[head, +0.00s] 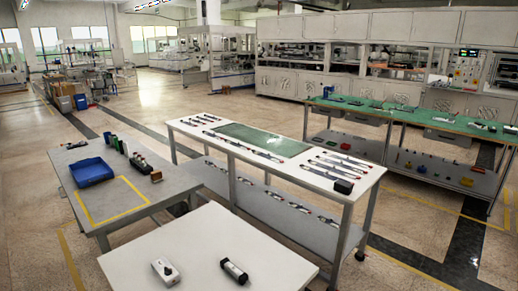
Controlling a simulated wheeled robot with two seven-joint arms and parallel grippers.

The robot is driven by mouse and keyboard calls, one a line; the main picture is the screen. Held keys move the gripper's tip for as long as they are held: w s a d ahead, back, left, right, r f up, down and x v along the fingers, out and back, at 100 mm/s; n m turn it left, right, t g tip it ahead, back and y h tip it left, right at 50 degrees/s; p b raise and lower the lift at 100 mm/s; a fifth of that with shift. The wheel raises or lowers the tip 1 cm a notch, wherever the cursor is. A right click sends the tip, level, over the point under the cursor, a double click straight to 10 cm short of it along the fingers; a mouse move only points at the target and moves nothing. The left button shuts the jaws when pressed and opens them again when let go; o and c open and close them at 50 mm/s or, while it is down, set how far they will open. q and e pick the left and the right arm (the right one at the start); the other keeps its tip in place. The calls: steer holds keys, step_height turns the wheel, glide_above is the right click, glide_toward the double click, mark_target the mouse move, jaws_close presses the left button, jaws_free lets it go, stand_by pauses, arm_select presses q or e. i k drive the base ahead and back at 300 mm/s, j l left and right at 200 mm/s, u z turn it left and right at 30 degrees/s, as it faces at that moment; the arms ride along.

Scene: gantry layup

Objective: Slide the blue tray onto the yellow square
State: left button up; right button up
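The blue tray (92,174) is a shallow, open box and looks empty. It sits flat on the grey table at the left, near that table's left edge. The yellow square (121,215) is an outline marked on the same tabletop, in front of the tray and a little to its right. Most of the area inside the outline is bare. The tray's near edge lies close to the far side of the outline, and I cannot tell whether it overlaps it. Neither of my grippers shows in the head view.
Several bottles (133,156) and a small brown block (156,177) stand right of the tray on the grey table (163,204). A tool bench (290,170) stands to the right.

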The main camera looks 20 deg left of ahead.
mark_target(89, 173)
steer(key=u, duration=1.85)
steer(key=i+j+u, duration=0.1)
steer(key=i+j, duration=0.2)
steer(key=j, duration=0.25)
steer(key=i+j+u, duration=0.1)
steer(key=i+j, duration=0.25)
steer(key=j, duration=0.2)
steer(key=i+j+u, duration=0.1)
steer(key=i+j, duration=0.25)
steer(key=j, duration=0.15)
steer(key=i+j, duration=0.15)
steer(key=i, duration=0.7)
steer(key=i+j+u, duration=0.1)
steer(key=i, duration=0.75)
steer(key=i+j+z, duration=0.1)
steer(key=i+z, duration=0.3)
steer(key=i, duration=0.15)
steer(key=i+j+z, duration=0.3)
steer(key=i+z, duration=0.15)
steer(key=i+j+z, duration=0.4)
steer(key=i+j, duration=0.05)
steer(key=i, duration=0.05)
